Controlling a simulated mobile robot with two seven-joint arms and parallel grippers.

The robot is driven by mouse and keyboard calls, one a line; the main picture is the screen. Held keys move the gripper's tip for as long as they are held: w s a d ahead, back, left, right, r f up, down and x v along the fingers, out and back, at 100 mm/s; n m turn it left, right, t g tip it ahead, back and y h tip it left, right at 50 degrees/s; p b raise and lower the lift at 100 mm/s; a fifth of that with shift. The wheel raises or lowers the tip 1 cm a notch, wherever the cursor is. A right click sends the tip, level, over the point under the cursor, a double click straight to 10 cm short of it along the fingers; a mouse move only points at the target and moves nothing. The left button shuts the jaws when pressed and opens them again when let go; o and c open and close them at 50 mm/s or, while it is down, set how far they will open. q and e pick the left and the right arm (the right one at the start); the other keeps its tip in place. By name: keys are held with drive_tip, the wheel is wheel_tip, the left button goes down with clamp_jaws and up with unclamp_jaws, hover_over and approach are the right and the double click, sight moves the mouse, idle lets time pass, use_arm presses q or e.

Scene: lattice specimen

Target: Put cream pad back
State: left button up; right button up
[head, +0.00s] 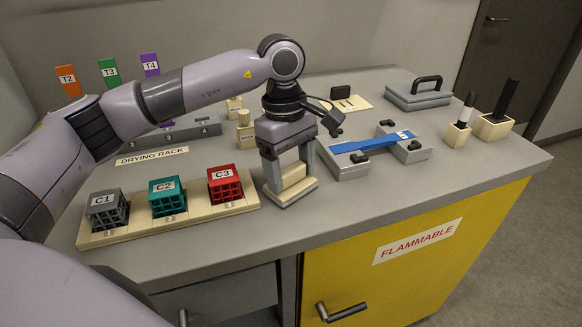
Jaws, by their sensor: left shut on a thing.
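My left gripper (293,172) points down near the front edge of the bench, right of the row of lattice cubes. It is shut on the cream pad (293,174), a cream block on a wider cream plate with a grey underside. The fingers stand on either side of the block. I cannot tell whether the grey underside touches the bench. Farther back, a flat cream board (353,103) carries a black block (340,91) at its left rear; its front part is bare with small dark marks. My right gripper is not in view.
Cubes C1 (107,211), C2 (167,196) and C3 (224,184) sit on a cream tray (150,232) at left. A grey fixture with a blue bar (373,145) stands close to the right. A drying rack (180,134) with coloured tags is behind my arm.

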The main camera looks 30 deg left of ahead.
use_arm(q)
drive_tip(key=shift+f, duration=0.2)
drive_tip(key=o, duration=1)
drive_tip(key=shift+r, duration=0.15)
drive_tip(key=shift+r, duration=0.25)
drive_tip(key=r, duration=0.4)
drive_tip(key=a+r, duration=0.1)
drive_tip(key=r, duration=0.6)
drive_tip(key=shift+w+a+r, duration=0.15)
drive_tip(key=shift+w+r, duration=0.1)
drive_tip(key=shift+r, duration=0.05)
